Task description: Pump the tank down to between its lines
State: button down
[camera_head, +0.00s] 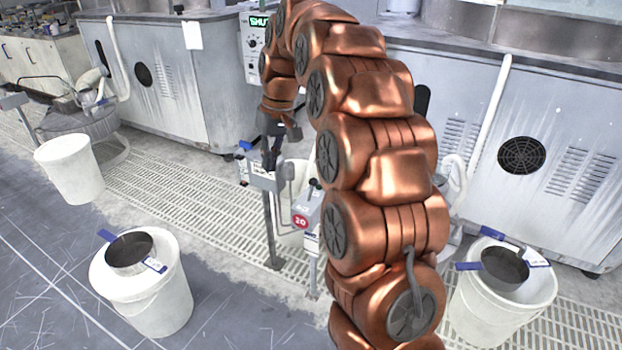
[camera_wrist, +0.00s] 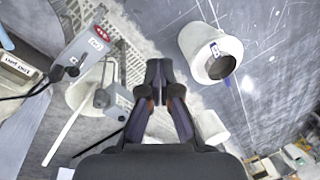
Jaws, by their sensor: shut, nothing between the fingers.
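My gripper (camera_head: 271,158) is shut and empty, low in front of the grey machines, near a grey post-mounted bracket (camera_head: 263,181). In the wrist view its fingertips (camera_wrist: 159,68) are together over the floor, touching nothing I can make out. A grey box with a red label (camera_head: 307,207) and a dark-knobbed lever stands on a post to the right. It also shows in the wrist view (camera_wrist: 85,47). Behind it is a white container (camera_head: 290,238), mostly hidden by the posts and my arm; it shows as a pale round vessel in the wrist view (camera_wrist: 78,92). I cannot see any level lines or liquid.
White buckets stand at the front left (camera_head: 148,300), far left (camera_head: 70,170) and right (camera_head: 475,315); two hold dark-centred round pans. A wall panel (camera_head: 254,48) has a lit green display. Pale floor grating (camera_head: 200,205) runs along the machines.

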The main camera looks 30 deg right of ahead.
jog(key=w+d+f+t+b, duration=0.1)
jog(key=w+d+f+b, duration=0.25)
jog(key=w+d, duration=0.6)
jog(key=m+t+b, duration=0.1)
jog(key=b, duration=0.1)
send_over(312, 188)
jog(key=w+d, duration=0.3)
jog(key=w, duration=0.2)
notch_tip(312, 188, down, 5)
jog(key=shift+h, duration=0.4)
jog(key=shift+s+a+f+b, duration=0.25)
jog(key=shift+f+b, duration=0.45)
jog(key=shift+f, duration=0.8)
jog(key=shift+s+a+f+b, duration=0.2)
jog(key=shift+f+b, duration=0.5)
jog(key=shift+f, duration=0.85)
jog(key=shift+s+a+f+b, duration=0.2)
jog(key=shift+f+b, duration=0.5)
jog(key=shift+f, duration=0.8)
jog(key=shift+s, duration=0.1)
